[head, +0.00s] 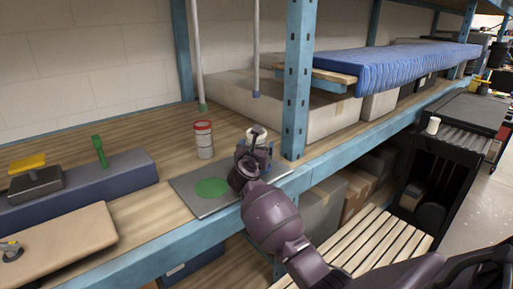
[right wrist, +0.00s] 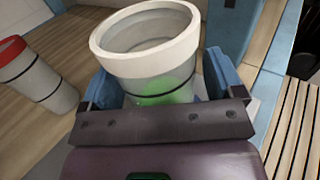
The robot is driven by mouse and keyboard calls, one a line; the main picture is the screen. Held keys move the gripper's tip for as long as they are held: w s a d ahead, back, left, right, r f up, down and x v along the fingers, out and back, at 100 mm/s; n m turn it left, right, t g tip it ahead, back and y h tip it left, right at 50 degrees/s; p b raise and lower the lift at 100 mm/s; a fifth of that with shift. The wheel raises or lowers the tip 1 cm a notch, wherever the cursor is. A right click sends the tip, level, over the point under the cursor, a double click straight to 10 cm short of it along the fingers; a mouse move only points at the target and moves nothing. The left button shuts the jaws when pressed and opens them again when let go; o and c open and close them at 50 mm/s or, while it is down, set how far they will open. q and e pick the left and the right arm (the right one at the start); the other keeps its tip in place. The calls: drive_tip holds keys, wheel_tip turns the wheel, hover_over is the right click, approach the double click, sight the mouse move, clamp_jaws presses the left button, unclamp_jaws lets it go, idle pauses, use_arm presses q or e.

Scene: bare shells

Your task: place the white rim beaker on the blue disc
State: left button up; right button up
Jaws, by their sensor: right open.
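The white rim beaker (right wrist: 148,40) stands between the two blue fingers of my right gripper (right wrist: 160,90) in the right wrist view. In the head view only part of the beaker (head: 257,131) shows behind my right gripper (head: 258,156). The fingers are open on either side of it. A green patch shows on its lower body. A grey mat (head: 187,184) with a green disc (head: 212,187) lies on the shelf. I see no blue disc; the arm hides part of the mat. My left gripper is not in view.
A red-rimmed beaker (head: 204,141) stands just left of the white one. A blue upright post (head: 298,80) rises close right of my right gripper. A dark blue case (head: 90,186) and a tan board (head: 60,243) lie to the left.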

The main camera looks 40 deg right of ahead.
drive_tip(key=shift+r, duration=0.1)
drive_tip(key=shift+s+a+r, duration=0.1)
drive_tip(key=v, duration=1.1)
drive_tip(key=shift+s+a+p, duration=0.25)
drive_tip(key=shift+s+p, duration=0.05)
drive_tip(key=shift+p, duration=0.1)
